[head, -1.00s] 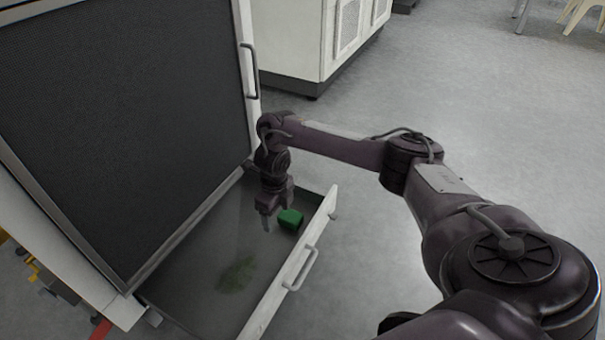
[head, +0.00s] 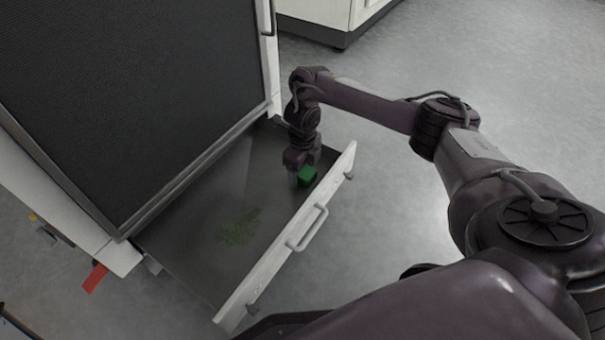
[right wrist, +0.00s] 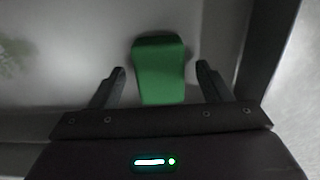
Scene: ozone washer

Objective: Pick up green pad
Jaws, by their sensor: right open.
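The green pad (head: 307,176) lies in the far right corner area of the open drawer (head: 190,235), close to the drawer's front panel. My right gripper (head: 300,180) reaches down into the drawer at the pad and partly hides it in the head view. In the right wrist view the pad (right wrist: 160,70) lies ahead of and between the two open fingers of the gripper (right wrist: 161,80), with a gap on both sides. The fingers do not hold it. My left gripper is not in view.
A green stain (head: 240,227) marks the drawer floor. The drawer's white front panel (head: 290,240) with its handle stands close to my right arm. A large dark-panelled machine (head: 130,90) rises behind the drawer. A white cabinet (head: 330,15) stands farther back.

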